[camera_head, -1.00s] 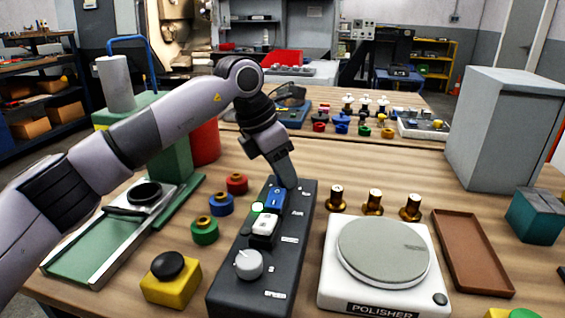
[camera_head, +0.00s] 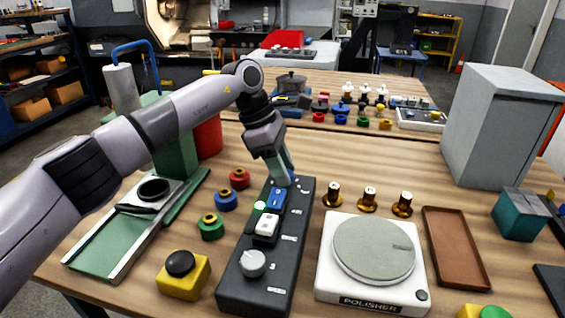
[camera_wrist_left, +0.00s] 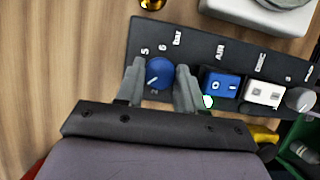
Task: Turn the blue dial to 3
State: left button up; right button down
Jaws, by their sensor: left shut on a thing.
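The blue dial (camera_wrist_left: 160,73) is at one end of the dark control panel (camera_wrist_left: 200,50), with a white pointer line towards the lower left in the left wrist view. The numbers 5 and 6 and the word "bar" are readable beside it; the marks nearest the pointer are too small or covered to read surely. My left gripper (camera_wrist_left: 160,84) is shut on the dial, one finger on each side. In the head view my left gripper (camera_head: 285,177) comes down on the panel's far end, and the dial (camera_head: 291,176) is mostly hidden behind its fingers. My right gripper is out of view.
The panel also carries a blue rocker switch (camera_head: 276,198), a white switch (camera_head: 266,225) and a grey knob (camera_head: 253,263). Brass pieces (camera_head: 368,199) and a polisher (camera_head: 374,250) stand to the right. Red, blue and green rings (camera_head: 226,200) lie to the left.

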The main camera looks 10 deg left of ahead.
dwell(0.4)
pick_arm(q)
jog(key=o, duration=1)
jog(key=shift+v, duration=3.6)
